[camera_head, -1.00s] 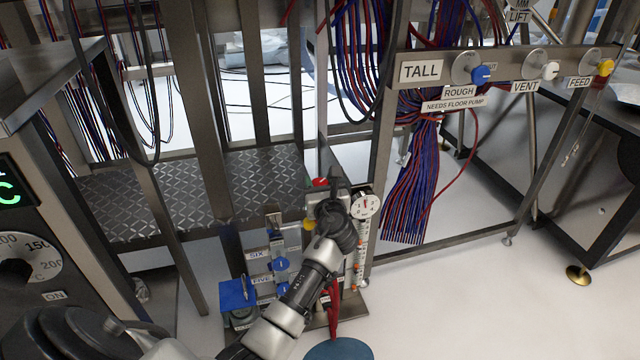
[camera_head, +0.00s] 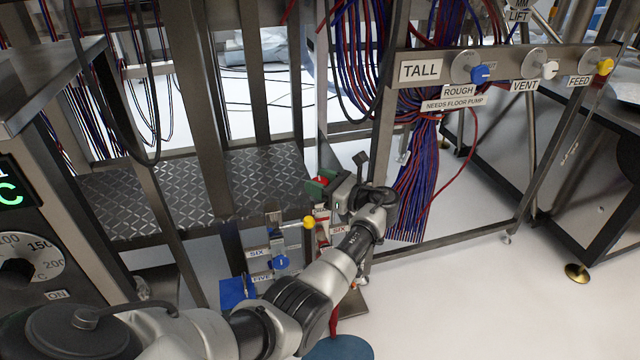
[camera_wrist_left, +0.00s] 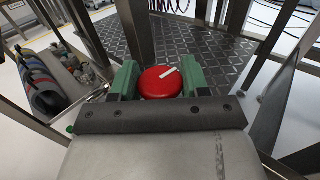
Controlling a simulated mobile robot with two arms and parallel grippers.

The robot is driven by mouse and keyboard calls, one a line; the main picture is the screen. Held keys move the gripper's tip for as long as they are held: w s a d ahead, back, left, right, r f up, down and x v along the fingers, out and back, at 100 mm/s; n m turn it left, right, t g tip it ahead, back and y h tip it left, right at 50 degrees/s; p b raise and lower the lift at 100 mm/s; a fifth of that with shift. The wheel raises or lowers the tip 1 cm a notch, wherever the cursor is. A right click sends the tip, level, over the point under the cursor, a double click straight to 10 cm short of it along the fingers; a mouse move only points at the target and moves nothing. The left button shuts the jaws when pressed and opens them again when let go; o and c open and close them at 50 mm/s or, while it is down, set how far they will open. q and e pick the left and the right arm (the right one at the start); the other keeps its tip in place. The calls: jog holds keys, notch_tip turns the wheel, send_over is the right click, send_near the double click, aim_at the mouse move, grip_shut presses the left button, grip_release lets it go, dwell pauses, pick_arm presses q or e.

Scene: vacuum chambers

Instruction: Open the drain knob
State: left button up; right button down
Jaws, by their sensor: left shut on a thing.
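A round red knob (camera_wrist_left: 160,82) with a white pointer bar sits between the green fingers of my left gripper (camera_wrist_left: 160,84) in the left wrist view. The fingers are shut on its two sides. In the head view my left gripper (camera_head: 320,185) is at the top of the small valve stand, and only a bit of the red knob (camera_head: 321,180) shows. I can read no drain label on the knob. My right gripper is not in view.
A yellow-ended lever (camera_head: 309,222) and a blue knob (camera_head: 280,262) are close below my left gripper. A frame post and a diamond-plate step (camera_head: 262,170) stand behind. A labelled valve panel (camera_head: 510,70) and hanging cables (camera_head: 412,190) are to the right.

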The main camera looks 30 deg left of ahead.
pick_arm(q)
jog(key=shift+n+g, duration=0.3)
jog(key=shift+g, duration=0.1)
jog(key=o, duration=0.9)
jog(key=d, duration=0.7)
jog(key=d+p, duration=0.1)
jog(key=d, duration=0.2)
jog(key=shift+w+d, duration=0.35)
